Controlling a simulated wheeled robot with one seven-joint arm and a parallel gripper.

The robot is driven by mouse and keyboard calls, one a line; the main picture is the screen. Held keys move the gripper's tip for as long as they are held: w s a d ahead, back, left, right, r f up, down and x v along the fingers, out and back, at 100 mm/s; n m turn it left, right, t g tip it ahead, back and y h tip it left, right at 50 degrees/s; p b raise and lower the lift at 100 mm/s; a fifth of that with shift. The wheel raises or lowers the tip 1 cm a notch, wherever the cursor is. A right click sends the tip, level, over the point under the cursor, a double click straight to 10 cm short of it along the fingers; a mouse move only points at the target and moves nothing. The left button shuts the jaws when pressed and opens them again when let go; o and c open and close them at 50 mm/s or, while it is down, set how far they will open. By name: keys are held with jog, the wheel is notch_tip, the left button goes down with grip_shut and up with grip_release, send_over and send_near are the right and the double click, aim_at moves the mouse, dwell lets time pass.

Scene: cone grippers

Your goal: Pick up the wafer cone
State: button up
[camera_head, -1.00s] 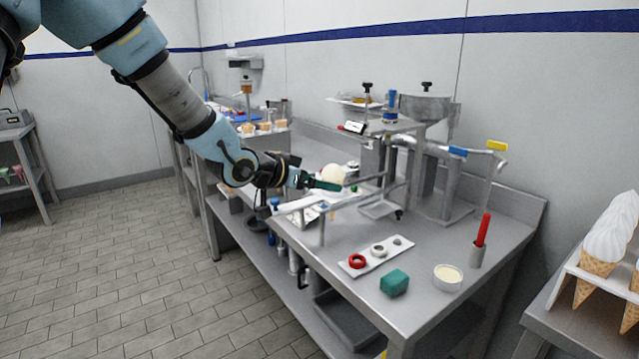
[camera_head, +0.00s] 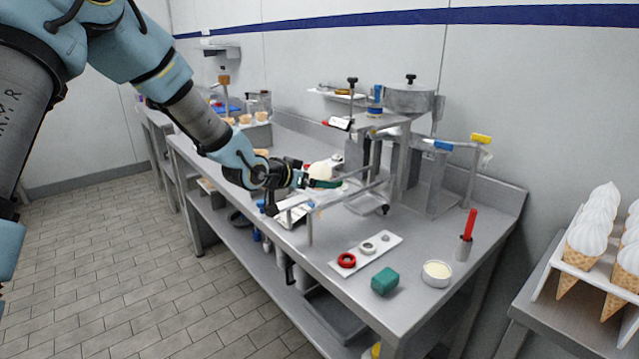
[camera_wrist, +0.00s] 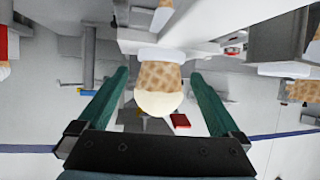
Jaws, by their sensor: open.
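The wafer cone (camera_wrist: 158,75) shows in the wrist view with its waffle-patterned side and a rounded cream-coloured end. It lies between the two green fingers of my gripper (camera_wrist: 159,74), with a gap on each side. My gripper is open and no finger visibly touches the cone. In the head view my gripper (camera_head: 322,184) is over the steel table, and the pale rounded end (camera_head: 320,171) shows just behind its fingers. The rest of the cone is hidden there. A white collar or holder surrounds part of the cone in the wrist view.
A metal machine (camera_head: 405,140) stands close behind and right of my gripper, with rails beside it. A white strip with rings (camera_head: 366,251), a green block (camera_head: 384,281) and a bowl (camera_head: 436,275) sit at the table's front. Filled cones (camera_head: 588,245) stand at right.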

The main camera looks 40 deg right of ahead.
jog(key=shift+x, duration=1.05)
jog(key=c, duration=0.8)
